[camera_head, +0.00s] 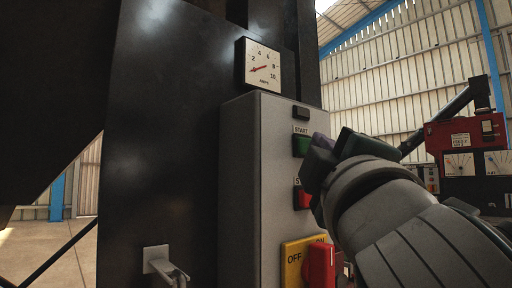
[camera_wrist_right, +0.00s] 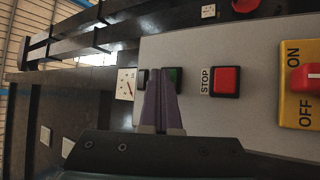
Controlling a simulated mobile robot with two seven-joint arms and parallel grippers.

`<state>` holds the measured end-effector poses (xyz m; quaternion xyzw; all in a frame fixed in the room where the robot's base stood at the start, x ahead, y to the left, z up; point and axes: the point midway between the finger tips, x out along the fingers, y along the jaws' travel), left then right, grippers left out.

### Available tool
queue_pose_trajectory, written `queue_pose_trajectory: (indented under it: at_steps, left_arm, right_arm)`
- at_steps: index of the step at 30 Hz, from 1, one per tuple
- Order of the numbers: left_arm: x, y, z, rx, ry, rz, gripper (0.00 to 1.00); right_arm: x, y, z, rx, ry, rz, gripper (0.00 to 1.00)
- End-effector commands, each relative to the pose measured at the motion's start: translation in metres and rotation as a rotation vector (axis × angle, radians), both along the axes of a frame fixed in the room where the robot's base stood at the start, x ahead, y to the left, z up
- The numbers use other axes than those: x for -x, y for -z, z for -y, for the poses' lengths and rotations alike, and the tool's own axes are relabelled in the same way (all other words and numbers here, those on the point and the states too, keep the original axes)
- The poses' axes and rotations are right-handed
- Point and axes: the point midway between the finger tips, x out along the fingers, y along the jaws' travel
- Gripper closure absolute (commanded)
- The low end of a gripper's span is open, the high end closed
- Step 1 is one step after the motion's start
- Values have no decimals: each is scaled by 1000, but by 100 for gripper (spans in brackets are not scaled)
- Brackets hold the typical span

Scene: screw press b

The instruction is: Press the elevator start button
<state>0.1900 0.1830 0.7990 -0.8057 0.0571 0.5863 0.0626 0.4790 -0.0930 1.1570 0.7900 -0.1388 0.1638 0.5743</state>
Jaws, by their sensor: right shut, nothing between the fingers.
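The green START button (camera_head: 301,145) is on the front of a grey control box (camera_head: 254,190), below a small black piece. My right gripper (camera_head: 317,148) is in front of the box, close to the right of the START button. In the right wrist view its two purple fingers (camera_wrist_right: 161,85) are shut together with nothing between them. They point toward the green button (camera_wrist_right: 177,76), which is partly hidden behind the fingertips. I cannot tell whether the tips touch it. My left gripper is not in view.
A red STOP button (camera_wrist_right: 225,81) sits below START on the box, partly behind my right gripper in the head view. Lower is a red OFF/ON switch (camera_head: 320,263) on a yellow plate. A gauge (camera_head: 262,66) is above. A red and black machine (camera_head: 466,135) stands right.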

Motion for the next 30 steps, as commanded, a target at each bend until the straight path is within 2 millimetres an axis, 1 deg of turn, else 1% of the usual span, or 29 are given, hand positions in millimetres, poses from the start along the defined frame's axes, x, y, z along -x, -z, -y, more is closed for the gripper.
queue_pose_trajectory:
  at_steps: [14, 22, 30]
  left_arm:
    - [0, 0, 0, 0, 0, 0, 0]
    - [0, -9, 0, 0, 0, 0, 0]
    - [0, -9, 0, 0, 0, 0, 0]
  right_arm:
    - [0, 0, 0, 0, 0, -1, 100]
    - [10, -2, 8, -1, -1, -1, 100]
    - [13, 0, 9, -1, -1, 0, 100]
